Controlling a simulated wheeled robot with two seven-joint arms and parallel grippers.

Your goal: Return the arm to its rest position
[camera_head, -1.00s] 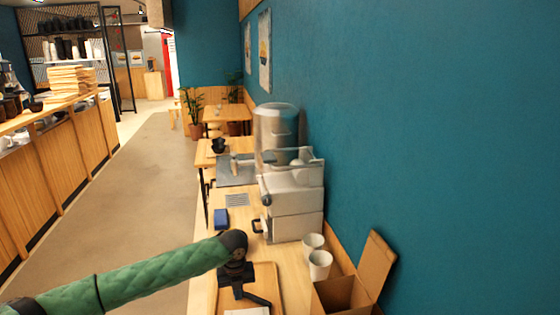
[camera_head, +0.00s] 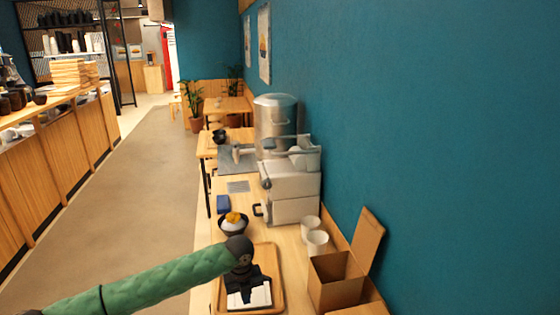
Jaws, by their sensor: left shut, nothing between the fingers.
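My left arm (camera_head: 145,284) comes in from the lower left in a green sleeve. My left gripper (camera_head: 252,296) hangs at its end, shut and empty, over the wooden tray (camera_head: 278,272). A white sheet or card (camera_head: 262,294) lies on the tray, partly hidden behind the gripper. A dark bowl (camera_head: 232,226) with a yellow-orange topping stands on the counter just beyond my wrist. My right gripper is not in view.
A cardboard box (camera_head: 336,281) stands open right of the tray. Two white cups (camera_head: 317,243) stand behind it. A blue block (camera_head: 223,203), a white machine (camera_head: 290,188) and a steel dispenser (camera_head: 277,122) are farther back. A blue wall bounds the right side.

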